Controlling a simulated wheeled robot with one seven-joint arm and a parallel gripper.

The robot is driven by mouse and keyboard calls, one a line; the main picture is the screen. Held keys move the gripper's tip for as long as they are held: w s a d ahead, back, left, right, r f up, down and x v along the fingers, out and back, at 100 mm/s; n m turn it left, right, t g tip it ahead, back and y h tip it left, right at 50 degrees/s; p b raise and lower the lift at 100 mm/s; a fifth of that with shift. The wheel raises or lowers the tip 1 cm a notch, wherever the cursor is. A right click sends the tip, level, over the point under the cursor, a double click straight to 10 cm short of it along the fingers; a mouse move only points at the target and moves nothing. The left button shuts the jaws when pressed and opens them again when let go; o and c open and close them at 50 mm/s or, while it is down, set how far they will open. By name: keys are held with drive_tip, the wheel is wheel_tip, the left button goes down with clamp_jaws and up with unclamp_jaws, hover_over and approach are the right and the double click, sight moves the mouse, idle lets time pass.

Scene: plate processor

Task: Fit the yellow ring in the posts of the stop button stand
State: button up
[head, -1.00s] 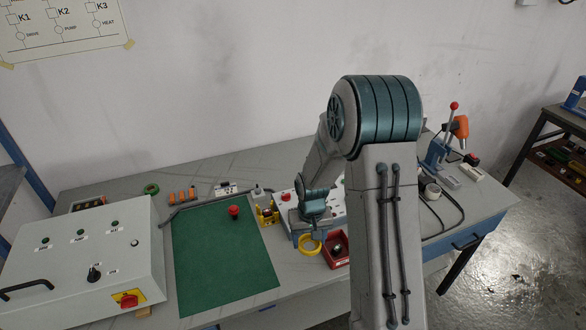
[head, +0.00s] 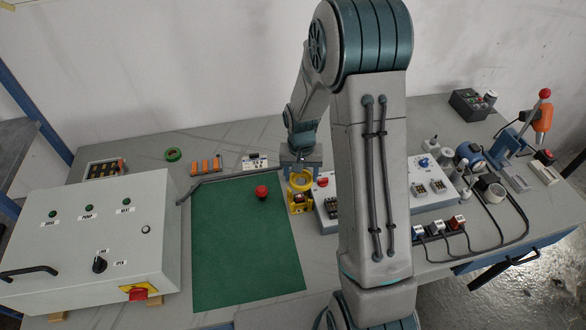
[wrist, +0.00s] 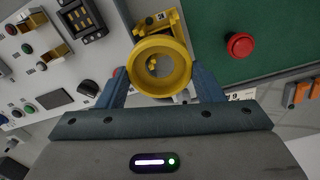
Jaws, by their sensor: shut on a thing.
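My gripper (head: 300,167) is shut on the yellow ring (wrist: 160,89), with one finger on each side of it. The ring (head: 300,188) is held above the yellow stop button stand (head: 298,207), at the right edge of the green mat. In the wrist view the stand (wrist: 158,19) shows just beyond the ring, and small yellow parts show through the ring's hole. The ring hides much of the stand, so I cannot tell how it lines up with the posts. A red mushroom button (head: 262,191) stands on the mat, left of the stand.
The green mat (head: 240,250) is otherwise clear. A panel with switches (wrist: 50,80) stands close beside the stand. A large grey control box (head: 85,235) is at the left. Orange blocks (head: 205,166) and a green tape roll (head: 173,154) lie at the back.

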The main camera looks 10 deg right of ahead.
drive_tip(key=shift+d+f+m+b, duration=0.1)
drive_tip(key=shift+f+m+b, duration=0.15)
drive_tip(key=shift+m+b, duration=0.7)
drive_tip(key=m+b, duration=0.1)
drive_tip(key=m, duration=0.1)
drive_tip(key=m+b, duration=0.1)
drive_tip(key=m, duration=0.1)
drive_tip(key=shift+r+m, duration=0.35)
drive_tip(key=shift+r, duration=0.05)
drive_tip(key=r+m+b, duration=0.1)
drive_tip(key=m+b, duration=0.2)
drive_tip(key=m, duration=0.3)
drive_tip(key=b, duration=0.5)
hover_over(300, 195)
drive_tip(key=shift+n, duration=0.3)
drive_tip(key=shift+s+d+f, duration=0.1)
drive_tip(key=shift+f, duration=2.6)
drive_tip(key=shift+f+b, duration=0.35)
drive_tip(key=shift+f, duration=0.55)
drive_tip(key=o, duration=1)
drive_tip(key=shift+o, duration=0.2)
drive_tip(key=shift+r, duration=0.1)
